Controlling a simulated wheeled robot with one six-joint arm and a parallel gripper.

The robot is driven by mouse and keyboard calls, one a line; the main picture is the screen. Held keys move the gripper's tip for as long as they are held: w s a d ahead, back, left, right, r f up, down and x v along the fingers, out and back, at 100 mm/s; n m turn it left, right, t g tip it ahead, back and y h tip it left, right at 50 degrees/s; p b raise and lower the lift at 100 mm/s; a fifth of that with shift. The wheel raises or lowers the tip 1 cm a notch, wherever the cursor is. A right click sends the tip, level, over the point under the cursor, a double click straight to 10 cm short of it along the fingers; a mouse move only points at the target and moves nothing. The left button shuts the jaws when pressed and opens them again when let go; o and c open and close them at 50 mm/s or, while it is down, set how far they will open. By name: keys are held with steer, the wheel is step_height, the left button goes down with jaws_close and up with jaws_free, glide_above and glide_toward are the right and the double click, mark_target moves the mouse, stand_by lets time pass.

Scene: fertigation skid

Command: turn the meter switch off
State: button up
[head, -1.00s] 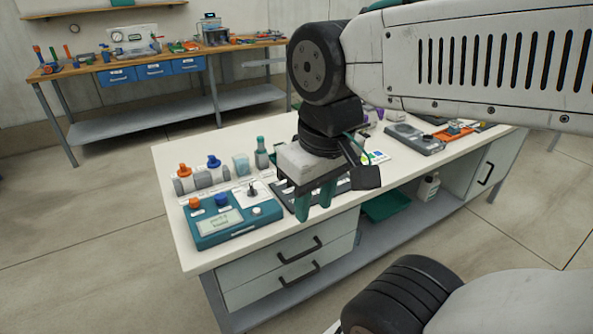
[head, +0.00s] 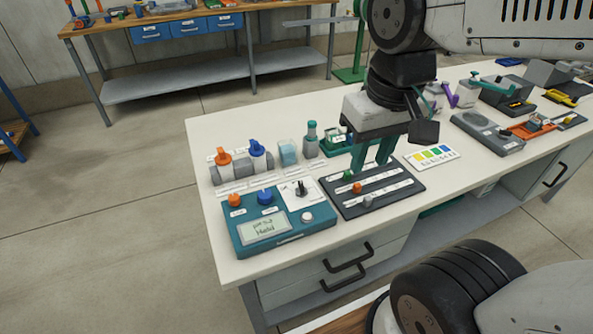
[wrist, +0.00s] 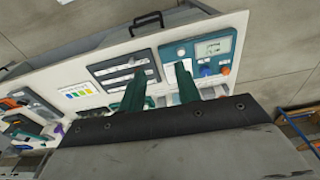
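The teal meter (head: 285,236) lies at the bench's front left, with a grey display, an orange knob (head: 234,200), a blue knob (head: 265,197) and a pale round knob (head: 307,217). A black switch lever (head: 300,188) stands up from a white plate at its back right corner; its labels are too small to read. My gripper (head: 371,155) is above the dark slider board, right of the switch and apart from it. Its two teal fingers are spread and empty. The wrist view shows the fingers (wrist: 160,92) and the meter (wrist: 193,50); the switch is not clearly seen there.
The dark slider board (head: 397,198) lies right of the meter. Orange and blue valves (head: 222,157), a clear cup (head: 288,152) and a bottle (head: 311,140) stand behind the meter. A colour chart (head: 431,157) lies to the right. Bare bench top lies left of the meter.

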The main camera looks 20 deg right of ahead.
steer(key=w+a+f+m, duration=0.1)
steer(key=w+f, duration=0.2)
steer(key=w, duration=0.3)
steer(key=w+f, duration=0.4)
steer(key=w, duration=0.3)
steer(key=m+g, duration=0.1)
steer(key=m, duration=0.1)
glide_above(301, 183)
step_height(301, 183, down, 8)
step_height(301, 183, down, 8)
steer(key=shift+r, duration=0.1)
jaws_close()
